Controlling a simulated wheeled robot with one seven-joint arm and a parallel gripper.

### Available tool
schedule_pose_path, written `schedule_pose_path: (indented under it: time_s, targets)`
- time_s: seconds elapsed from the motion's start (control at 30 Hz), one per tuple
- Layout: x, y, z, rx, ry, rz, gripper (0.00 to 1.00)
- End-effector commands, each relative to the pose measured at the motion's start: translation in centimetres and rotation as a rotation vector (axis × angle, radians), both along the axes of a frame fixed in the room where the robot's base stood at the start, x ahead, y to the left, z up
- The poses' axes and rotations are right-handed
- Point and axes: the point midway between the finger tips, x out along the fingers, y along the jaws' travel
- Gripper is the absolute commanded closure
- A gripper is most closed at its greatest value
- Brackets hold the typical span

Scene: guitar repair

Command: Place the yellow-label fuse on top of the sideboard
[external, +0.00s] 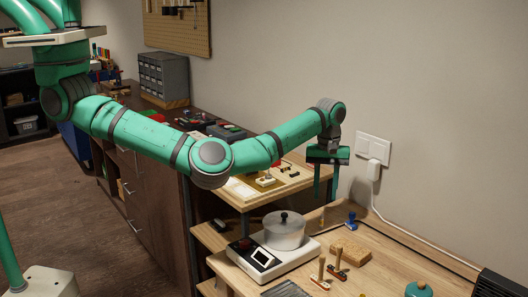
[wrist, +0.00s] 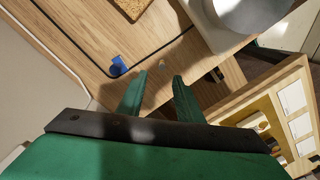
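My gripper (external: 324,182) hangs with its fingers down above the back of the wooden workbench (external: 385,242), near the raised wooden shelf (external: 245,203). In the wrist view, the two green fingers (wrist: 160,80) stand apart with nothing held between them. The sideboard (external: 150,205) is the long dark-brown cabinet at the left, with several items on top. I cannot make out a fuse with a yellow label. Small yellow and dark items (external: 265,181) lie on the raised shelf, too small to identify. The wrist view shows part of a yellow-lined tray with white labels (wrist: 290,98) at the right.
A blue stamp-like object (external: 351,220), a cork block (external: 350,250) and wooden-handled tools (external: 340,266) lie on the bench. A plugged-in charger (external: 374,170) trails a cable along the wall. A grey drawer cabinet (external: 163,77) stands on the sideboard.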

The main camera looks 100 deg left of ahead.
Motion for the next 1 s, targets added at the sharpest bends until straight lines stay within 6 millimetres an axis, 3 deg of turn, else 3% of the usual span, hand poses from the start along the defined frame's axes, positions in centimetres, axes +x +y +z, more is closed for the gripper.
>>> schedule_pose_path:
  time_s: [0.3,0.53,0.8,1.0]
  targets:
    - [-0.1,-0.1,-4.4,-0.001,0.002,-0.001,0.67]
    - [-0.2,-0.1,-5.9,-0.001,0.002,-0.001,0.67]
    - [-0.5,0.0,-9.5,-0.001,0.003,-0.002,0.67]
    - [-0.5,0.0,-10.3,0.000,0.002,-0.001,0.67]
